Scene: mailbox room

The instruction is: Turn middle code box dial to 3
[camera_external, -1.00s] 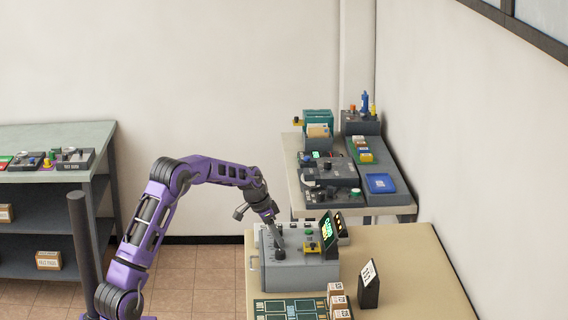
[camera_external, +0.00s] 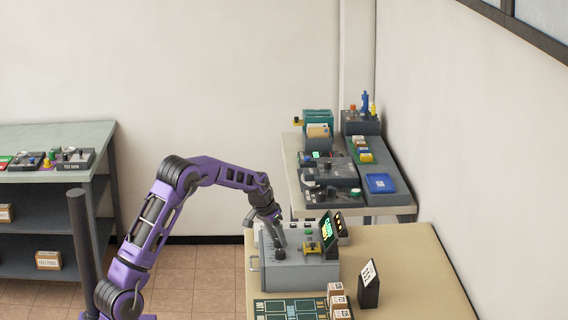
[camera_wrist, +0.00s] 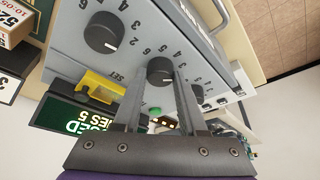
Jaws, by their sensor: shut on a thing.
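The grey code box (camera_external: 300,276) stands on the near tan table, with black dials on its sloped top. In the wrist view the middle dial (camera_wrist: 160,71) sits between my fingertips, its white mark toward the lower right; I cannot tell which number it points at. My gripper (camera_wrist: 160,80) is shut on this dial. The first dial (camera_wrist: 104,32) is free, to the upper left in the wrist view. The other dial is largely hidden behind the right-hand finger. In the external view my gripper (camera_external: 281,246) reaches down onto the box top.
Small boxes (camera_external: 338,300) and a black sign stand (camera_external: 369,286) are at the near right. The table's right side is clear.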

